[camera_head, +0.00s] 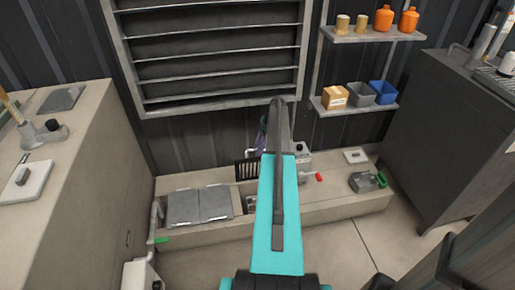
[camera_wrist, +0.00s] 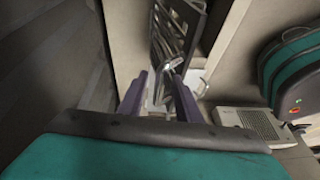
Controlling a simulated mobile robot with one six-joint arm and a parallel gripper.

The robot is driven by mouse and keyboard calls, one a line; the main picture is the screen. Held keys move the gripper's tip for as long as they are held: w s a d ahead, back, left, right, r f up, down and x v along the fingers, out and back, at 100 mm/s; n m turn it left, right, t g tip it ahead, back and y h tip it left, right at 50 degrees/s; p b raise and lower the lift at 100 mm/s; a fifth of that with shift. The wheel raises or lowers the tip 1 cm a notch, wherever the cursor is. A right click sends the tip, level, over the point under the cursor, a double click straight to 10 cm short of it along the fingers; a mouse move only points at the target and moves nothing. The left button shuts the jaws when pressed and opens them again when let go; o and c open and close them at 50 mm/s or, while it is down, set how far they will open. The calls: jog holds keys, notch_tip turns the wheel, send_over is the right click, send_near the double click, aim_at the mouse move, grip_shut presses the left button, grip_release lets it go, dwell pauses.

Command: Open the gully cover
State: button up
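The gully cover, a dark slatted grate (camera_head: 246,169), stands raised on edge at the back of the low concrete ledge, just left of my teal arm. In the wrist view the grate (camera_wrist: 178,32) rises steeply ahead of my gripper (camera_wrist: 161,75). My gripper's two purple fingers are apart, with a clear gap between them. The grate's lower part shows beyond and between the fingertips; I cannot tell whether they touch it. In the head view my arm hides most of the gripper and part of the gully opening (camera_head: 250,204).
Two grey plates (camera_head: 199,205) lie on the ledge left of the opening. A grey box with a red handle (camera_head: 319,177) stands right of my arm. A grey block with a green handle (camera_head: 365,182) sits farther right. Bare floor (camera_head: 335,250) lies in front.

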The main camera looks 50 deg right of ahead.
jog(key=shift+w+a+r, duration=0.15)
jog(key=shift+a, duration=0.05)
jog(key=shift+d+r+p, duration=0.1)
jog(key=shift+r+p, duration=0.2)
jog(key=shift+r, duration=1.2)
jog(key=shift+s+a+r, duration=0.2)
jog(key=shift+s+a, duration=0.05)
jog(key=shift+s, duration=0.05)
jog(key=s+a+r+p, duration=0.1)
jog(key=s+a, duration=0.9)
jog(key=a, duration=0.1)
jog(key=shift+s+a+r, duration=0.15)
jog(key=shift+a, duration=0.05)
